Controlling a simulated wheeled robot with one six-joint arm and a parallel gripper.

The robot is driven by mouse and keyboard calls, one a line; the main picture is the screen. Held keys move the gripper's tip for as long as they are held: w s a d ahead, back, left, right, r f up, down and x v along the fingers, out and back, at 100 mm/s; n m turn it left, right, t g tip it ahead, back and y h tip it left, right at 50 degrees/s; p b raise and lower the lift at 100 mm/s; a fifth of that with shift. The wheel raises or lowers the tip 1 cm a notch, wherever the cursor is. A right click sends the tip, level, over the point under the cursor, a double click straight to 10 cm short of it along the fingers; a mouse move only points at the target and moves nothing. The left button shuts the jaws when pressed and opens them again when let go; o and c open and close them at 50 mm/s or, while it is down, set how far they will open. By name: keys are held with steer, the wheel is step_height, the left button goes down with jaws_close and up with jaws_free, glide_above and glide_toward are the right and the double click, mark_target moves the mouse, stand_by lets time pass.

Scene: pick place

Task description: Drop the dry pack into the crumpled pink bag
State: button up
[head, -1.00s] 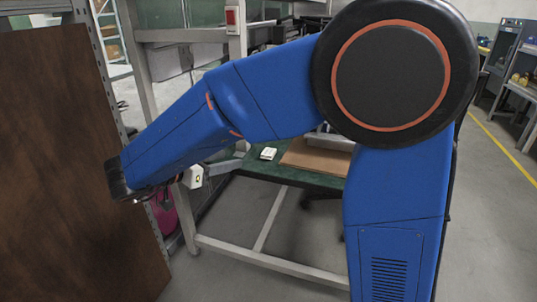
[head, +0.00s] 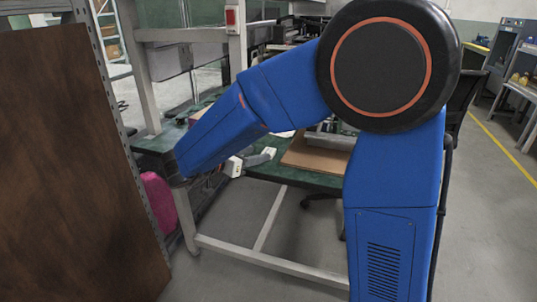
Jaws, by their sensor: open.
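A small white pack (head: 270,150), which I take to be the dry pack, lies on the green tabletop and is partly hidden. My gripper (head: 262,157) is open, its grey end pointing right at the pack. Whether the jaws are around the pack or just beside it I cannot tell. The pink bag (head: 158,200) is low on the left, between the brown panel and the table leg. Only part of it shows, and its opening is not in view.
The green table (head: 312,182) has a pale metal frame. A brown board (head: 312,155) lies on it right of the pack. A large brown panel (head: 75,170) and a grey perforated post (head: 125,140) stand at left. A dark chair (head: 465,105) is at right. Grey floor is clear in front.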

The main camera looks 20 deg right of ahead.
mark_target(269, 151)
steer(key=x, duration=0.5)
steer(key=shift+a+f, duration=0.1)
steer(key=shift+c, duration=0.6)
steer(key=c, duration=0.9)
steer(key=shift+c, duration=0.2)
step_height(269, 151, up, 10)
